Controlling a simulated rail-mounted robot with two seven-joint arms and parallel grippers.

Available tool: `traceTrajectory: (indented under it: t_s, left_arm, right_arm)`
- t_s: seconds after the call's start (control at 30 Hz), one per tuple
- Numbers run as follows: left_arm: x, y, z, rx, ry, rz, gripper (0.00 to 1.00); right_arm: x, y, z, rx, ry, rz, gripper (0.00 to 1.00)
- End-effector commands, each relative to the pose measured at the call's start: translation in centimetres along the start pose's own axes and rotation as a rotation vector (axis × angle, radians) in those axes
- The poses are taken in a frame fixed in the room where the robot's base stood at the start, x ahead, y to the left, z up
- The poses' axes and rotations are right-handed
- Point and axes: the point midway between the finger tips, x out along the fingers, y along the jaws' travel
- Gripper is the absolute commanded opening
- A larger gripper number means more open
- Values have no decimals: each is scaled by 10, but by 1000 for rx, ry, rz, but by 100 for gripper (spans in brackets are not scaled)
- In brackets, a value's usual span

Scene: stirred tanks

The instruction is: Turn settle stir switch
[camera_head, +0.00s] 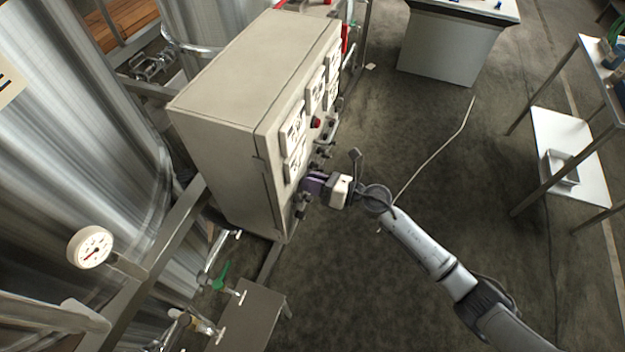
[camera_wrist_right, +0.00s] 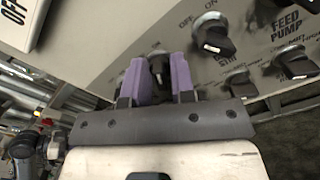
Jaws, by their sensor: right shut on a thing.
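The grey control cabinet (camera_head: 225,165) stands left of centre in the head view, with its panel of switches facing right. My right gripper (camera_head: 308,186) is at the lower part of this panel. In the right wrist view its purple fingers (camera_wrist_right: 158,75) are shut around a dark switch knob (camera_wrist_right: 158,64), one finger on each side. The fingers hide most of this knob, and I cannot read its label. Another knob (camera_wrist_right: 213,38), with OFF and ON marks, sits beside it to the right. My left gripper is not in view.
More knobs follow to the right, one near the FEED PUMP label (camera_wrist_right: 290,25). A steel tank (camera_head: 70,130) with a dial gauge (camera_head: 90,247) stands left of the cabinet. A shelved table (camera_head: 575,165) is at the right. The floor between is clear except for a thin cable (camera_head: 440,147).

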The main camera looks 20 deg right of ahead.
Motion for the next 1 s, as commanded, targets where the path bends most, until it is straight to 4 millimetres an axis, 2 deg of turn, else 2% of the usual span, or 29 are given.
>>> traceTrajectory:
  t_s: [0.27, 0.3, 0.43, 0.77, 0.87, 1.0]
  left_arm:
    - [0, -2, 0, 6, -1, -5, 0]
    - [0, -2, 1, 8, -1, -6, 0]
    - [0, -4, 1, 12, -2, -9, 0]
    - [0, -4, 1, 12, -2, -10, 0]
    - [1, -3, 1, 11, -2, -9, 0]
    - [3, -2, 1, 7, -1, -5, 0]
  right_arm:
    - [0, 0, 0, 0, 1, 0, 0]
    - [0, 0, 0, 0, 1, 0, 24]
    - [0, 0, 0, -1, 1, 0, 36]
    - [-6, -1, -1, -1, 1, -2, 36]
    - [-19, -1, -1, -2, 1, -2, 36]
    - [-45, -1, -2, -1, 3, -2, 36]
